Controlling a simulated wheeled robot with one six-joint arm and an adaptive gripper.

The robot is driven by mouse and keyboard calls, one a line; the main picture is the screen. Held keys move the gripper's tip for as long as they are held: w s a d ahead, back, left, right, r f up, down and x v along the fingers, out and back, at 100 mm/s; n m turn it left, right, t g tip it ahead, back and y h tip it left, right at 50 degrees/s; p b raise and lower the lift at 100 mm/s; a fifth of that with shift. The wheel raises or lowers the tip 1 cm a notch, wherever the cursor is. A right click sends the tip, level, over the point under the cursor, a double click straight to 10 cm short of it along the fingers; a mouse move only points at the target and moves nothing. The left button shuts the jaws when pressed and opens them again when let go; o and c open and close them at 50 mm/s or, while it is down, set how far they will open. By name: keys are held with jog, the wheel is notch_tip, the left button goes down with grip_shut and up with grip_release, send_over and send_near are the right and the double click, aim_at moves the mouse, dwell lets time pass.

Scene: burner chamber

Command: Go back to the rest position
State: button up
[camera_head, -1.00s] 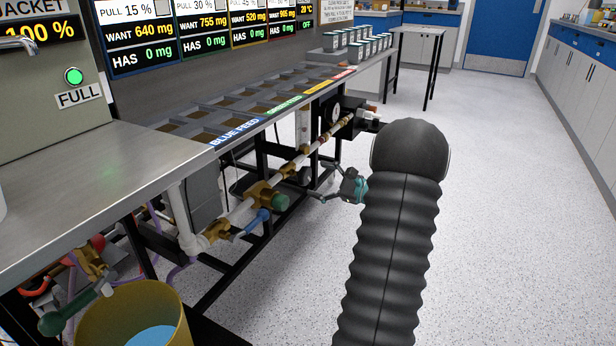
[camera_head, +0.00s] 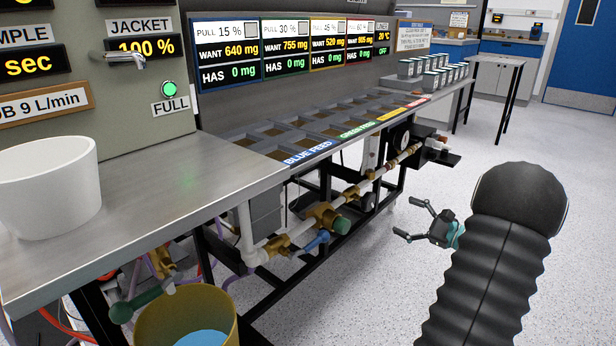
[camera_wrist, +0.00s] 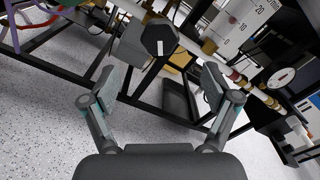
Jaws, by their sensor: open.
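My gripper (camera_head: 405,219) is open and empty, out over the floor in front of the bench in the head view. Its fingers point left toward the pipework under the bench and are apart from it. In the wrist view my gripper (camera_wrist: 158,85) shows two spread fingers with nothing between them. Beyond them are a dark octagonal knob or cap (camera_wrist: 160,38), black frame bars and brass fittings. My dark ribbed arm hides part of the floor at the right of the head view.
A steel bench (camera_head: 150,190) runs along the left with a white pot (camera_head: 48,187) on it. Brass pipework with a green-capped valve (camera_head: 341,225) hangs below. A yellow bucket (camera_head: 228,312) stands at lower left. A side table (camera_head: 495,61) stands behind. The floor to the right is clear.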

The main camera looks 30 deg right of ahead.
jog(key=s+a+f+n+g, duration=0.2)
jog(key=s+a+f+g, duration=0.25)
jog(key=f, duration=0.35)
jog(key=s+a+n+g, duration=0.45)
jog(key=a+g, duration=0.25)
jog(key=a, duration=0.4)
jog(key=s+a+r+n+h+p, duration=0.2)
jog(key=s+a+r+n, duration=0.3)
jog(key=a+r+n, duration=0.4)
jog(key=s+a+r+n+h+p, duration=0.3)
jog(key=a+r+n, duration=0.6)
jog(key=a, duration=0.7)
jog(key=shift+s+a+r+h+p, duration=0.35)
jog(key=shift+s+r+h, duration=0.4)
jog(key=shift+s+h, duration=0.2)
jog(key=shift+t, duration=0.25)
